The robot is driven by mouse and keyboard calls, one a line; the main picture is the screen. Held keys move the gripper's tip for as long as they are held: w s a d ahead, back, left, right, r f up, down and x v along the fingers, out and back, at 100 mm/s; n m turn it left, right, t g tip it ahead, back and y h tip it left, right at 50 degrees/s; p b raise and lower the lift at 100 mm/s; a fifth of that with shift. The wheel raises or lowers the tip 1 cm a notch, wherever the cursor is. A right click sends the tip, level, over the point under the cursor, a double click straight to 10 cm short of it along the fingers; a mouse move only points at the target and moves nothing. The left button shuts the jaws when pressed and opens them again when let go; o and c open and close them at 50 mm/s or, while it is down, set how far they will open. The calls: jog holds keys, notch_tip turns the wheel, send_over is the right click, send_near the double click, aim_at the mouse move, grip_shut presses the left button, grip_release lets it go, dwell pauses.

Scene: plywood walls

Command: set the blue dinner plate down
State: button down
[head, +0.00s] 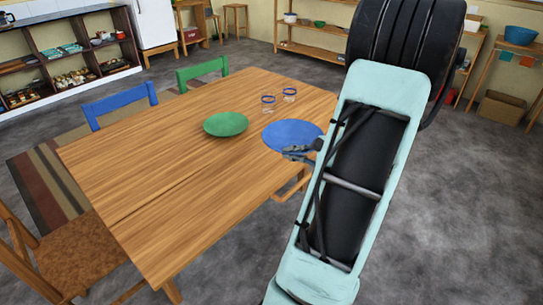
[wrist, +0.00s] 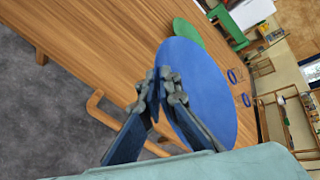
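The blue dinner plate (head: 290,134) is at the right side of the wooden table (head: 170,150) in the head view, overlapping its edge. It appears roughly level; I cannot tell whether it touches the tabletop. My gripper (head: 303,151) is at the plate's near rim, partly hidden by my arm. In the wrist view the blue plate (wrist: 208,85) fills the middle, and my gripper (wrist: 160,77) has its fingertips close together at the rim, one on each side of it. The gripper looks shut on the rim.
A green plate (head: 226,124) lies on the table left of the blue plate. Two blue-rimmed glasses (head: 268,103) stand behind it. Blue (head: 120,103) and green (head: 202,70) chairs are along the far side. The near-left tabletop is clear.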

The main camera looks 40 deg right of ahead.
jog(key=w+a+f, duration=0.4)
jog(key=w, duration=0.3)
jog(key=b, duration=0.2)
send_over(248, 186)
jog(key=f, duration=0.5)
jog(key=shift+s+d, duration=0.25)
jog(key=shift+s, duration=0.05)
jog(key=shift+w+a+f, duration=0.15)
jog(key=shift+f, duration=0.15)
jog(key=shift+w+f, duration=0.2)
jog(key=shift+f, duration=1.5)
jog(key=shift+f+b, duration=0.15)
jog(key=shift+b, duration=0.15)
jog(key=c, duration=2.4)
grip_release()
